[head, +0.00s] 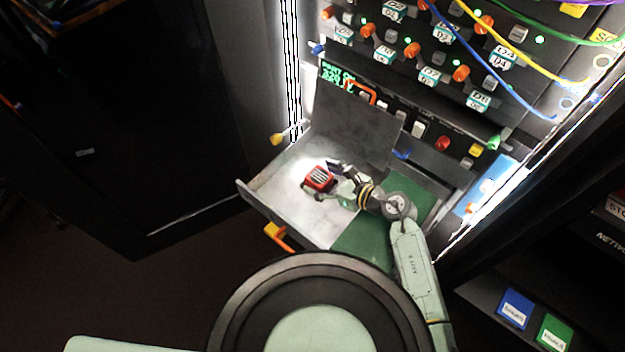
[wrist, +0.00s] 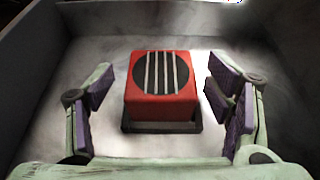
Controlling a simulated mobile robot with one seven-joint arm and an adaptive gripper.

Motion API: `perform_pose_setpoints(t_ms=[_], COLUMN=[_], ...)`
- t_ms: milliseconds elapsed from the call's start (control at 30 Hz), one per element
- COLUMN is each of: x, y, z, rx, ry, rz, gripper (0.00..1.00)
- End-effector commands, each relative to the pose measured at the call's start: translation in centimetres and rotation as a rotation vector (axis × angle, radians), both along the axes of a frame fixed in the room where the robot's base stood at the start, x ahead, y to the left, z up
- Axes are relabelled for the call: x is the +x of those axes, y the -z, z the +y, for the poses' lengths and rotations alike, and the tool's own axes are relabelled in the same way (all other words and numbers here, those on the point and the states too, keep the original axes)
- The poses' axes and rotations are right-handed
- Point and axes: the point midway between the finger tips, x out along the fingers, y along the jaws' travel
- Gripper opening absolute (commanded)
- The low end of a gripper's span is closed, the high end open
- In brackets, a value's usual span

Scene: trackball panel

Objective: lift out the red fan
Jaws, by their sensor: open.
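The red fan (head: 319,179) is a small red block with a dark round grille and pale bars on top. It sits on a dark base in the pale left part of an open drawer (head: 290,218). In the wrist view the red fan (wrist: 161,98) is in the middle, between the fingers. My gripper (head: 325,178) is open around it, and it also shows in the wrist view (wrist: 160,95) with one purple-padded finger on each side. Gaps show between both pads and the fan.
The drawer has raised grey walls and a green area (head: 362,245) on its right. An upright grey panel (head: 350,125) stands behind the fan. A rack with orange knobs and coloured cables (head: 455,35) rises behind. A blue box (head: 514,309) and green box (head: 553,332) lie at lower right.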

Motion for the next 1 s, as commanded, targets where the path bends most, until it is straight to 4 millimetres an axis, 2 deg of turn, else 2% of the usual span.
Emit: perform_pose_setpoints(t_ms=[200, 1000], x=[0.03, 0.00], y=[-0.03, -0.01], z=[-0.03, 0.00], rx=[0.000, 0.000], ry=[0.000, -0.001], rz=[0.000, 0.000], gripper=[0.73, 0.20])
